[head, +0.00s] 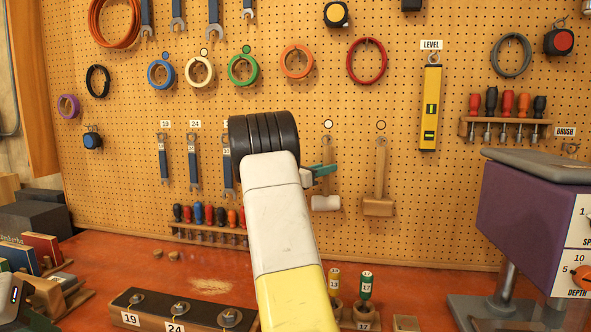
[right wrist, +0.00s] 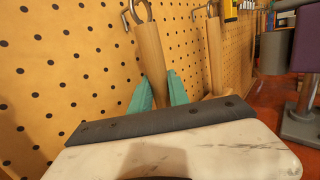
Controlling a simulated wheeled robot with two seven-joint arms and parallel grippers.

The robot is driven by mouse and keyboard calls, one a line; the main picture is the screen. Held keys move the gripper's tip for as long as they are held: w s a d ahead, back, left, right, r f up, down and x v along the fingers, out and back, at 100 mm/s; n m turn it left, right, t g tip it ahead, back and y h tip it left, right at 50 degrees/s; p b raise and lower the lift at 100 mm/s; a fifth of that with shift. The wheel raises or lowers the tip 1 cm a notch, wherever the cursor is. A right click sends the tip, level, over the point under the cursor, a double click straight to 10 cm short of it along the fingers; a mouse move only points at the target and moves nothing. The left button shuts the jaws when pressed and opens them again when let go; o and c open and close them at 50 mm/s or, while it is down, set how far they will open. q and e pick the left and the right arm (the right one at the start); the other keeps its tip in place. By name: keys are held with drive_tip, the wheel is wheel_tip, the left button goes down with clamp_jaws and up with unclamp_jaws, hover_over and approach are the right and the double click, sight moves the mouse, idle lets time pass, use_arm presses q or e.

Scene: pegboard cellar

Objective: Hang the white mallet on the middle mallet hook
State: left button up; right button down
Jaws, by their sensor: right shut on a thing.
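The white mallet has a white head (head: 326,203) and a wooden handle, and stands upright, head down, in front of the pegboard. My right gripper (head: 322,172) has teal fingers shut on its handle (right wrist: 150,55). In the right wrist view the metal ring (right wrist: 142,10) at the handle's top is close by a metal hook (right wrist: 126,17) on the board. I cannot tell whether the ring is over that hook. My gripper body hides the mallet head there. A wooden mallet (head: 378,205) hangs to the right. My left gripper is not in view.
Wrenches (head: 193,165) hang left of my arm, partly hidden by it. A yellow level (head: 430,105) hangs further right. A screwdriver rack (head: 205,232) is low on the board. A purple machine (head: 530,215) stands at the right. Open board lies between wooden mallet and level.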

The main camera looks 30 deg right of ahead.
drive_tip(key=c, duration=1.2)
unclamp_jaws()
drive_tip(key=shift+o, duration=0.2)
drive_tip(key=shift+a, duration=0.3)
drive_tip(key=a, duration=0.7)
drive_tip(key=s+a+f+m+g+y, duration=0.1)
drive_tip(key=s+a+f+m+y, duration=0.35)
drive_tip(key=s, duration=0.35)
drive_tip(key=s+a+f+m+y, duration=0.35)
drive_tip(key=s+y, duration=0.25)
drive_tip(key=s, duration=0.3)
drive_tip(key=s+a+m+t+y, duration=0.1)
drive_tip(key=s+a+m+y, duration=0.2)
drive_tip(key=s+a, duration=0.2)
drive_tip(key=s+a+f+m+t+y, duration=0.1)
drive_tip(key=s+a+m+y, duration=0.3)
drive_tip(key=a, duration=0.7)
drive_tip(key=s+a+m+t+y, duration=0.3)
drive_tip(key=s+a, duration=0.3)
drive_tip(key=a, duration=0.2)
drive_tip(key=shift+a+f+m+y, duration=0.2)
drive_tip(key=shift+a+m+y, duration=0.1)
drive_tip(key=shift+a+y, duration=0.05)
